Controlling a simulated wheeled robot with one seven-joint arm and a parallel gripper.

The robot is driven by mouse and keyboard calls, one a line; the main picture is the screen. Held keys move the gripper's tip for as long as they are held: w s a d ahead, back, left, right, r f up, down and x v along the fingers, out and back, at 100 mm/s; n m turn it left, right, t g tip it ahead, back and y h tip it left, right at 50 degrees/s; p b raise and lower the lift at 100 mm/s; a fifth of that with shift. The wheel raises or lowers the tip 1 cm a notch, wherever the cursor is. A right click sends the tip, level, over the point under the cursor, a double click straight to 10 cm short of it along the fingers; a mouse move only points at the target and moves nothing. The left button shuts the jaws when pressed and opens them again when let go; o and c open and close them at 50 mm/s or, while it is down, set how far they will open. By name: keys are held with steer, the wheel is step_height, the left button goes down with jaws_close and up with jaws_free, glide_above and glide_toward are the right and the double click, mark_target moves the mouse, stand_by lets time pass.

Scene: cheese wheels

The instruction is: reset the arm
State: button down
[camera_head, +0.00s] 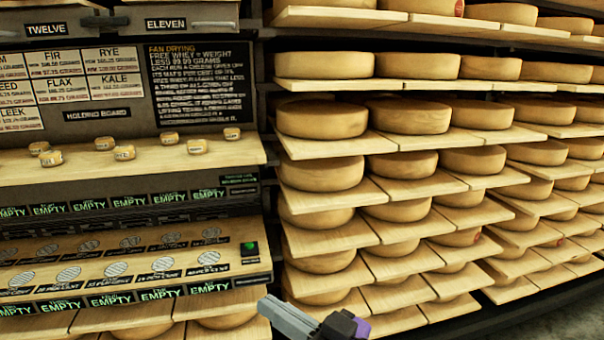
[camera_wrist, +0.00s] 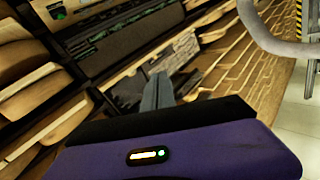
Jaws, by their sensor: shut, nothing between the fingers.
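My gripper (camera_head: 292,316) shows at the bottom middle of the head view, in front of the lower left part of the cheese shelves. In the wrist view my gripper (camera_wrist: 159,90) has its grey fingers together in one narrow shape above its purple body. It is shut and holds nothing. It is apart from the shelves and the panel as far as I can see. The rest of my arm is mostly hidden below the head picture.
Wooden shelves with cheese wheels (camera_head: 322,118) fill the right. At left is a panel with a holding board (camera_head: 97,114), several small labelled pieces on a wooden ledge (camera_head: 230,153), and a green-lit button (camera_head: 249,247). A curved grey rail (camera_wrist: 262,38) stands at the wrist view's upper right.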

steer(key=s+d+f+m+t+h, duration=0.2)
steer(key=d+f+m+t+h, duration=0.4)
steer(key=d, duration=0.4)
steer(key=s+d+f+m+t+h, duration=0.15)
steer(key=s+d+f+h, duration=0.4)
steer(key=s+d, duration=0.55)
steer(key=s+d+f+g+h, duration=0.1)
steer(key=s+f+g, duration=0.1)
steer(key=s, duration=0.8)
steer(key=s+d+f+g+h, duration=0.1)
steer(key=s+d+f, duration=0.1)
steer(key=s, duration=0.9)
steer(key=shift+f+g+h, duration=0.15)
steer(key=shift+g+h, duration=0.2)
steer(key=shift+a, duration=0.1)
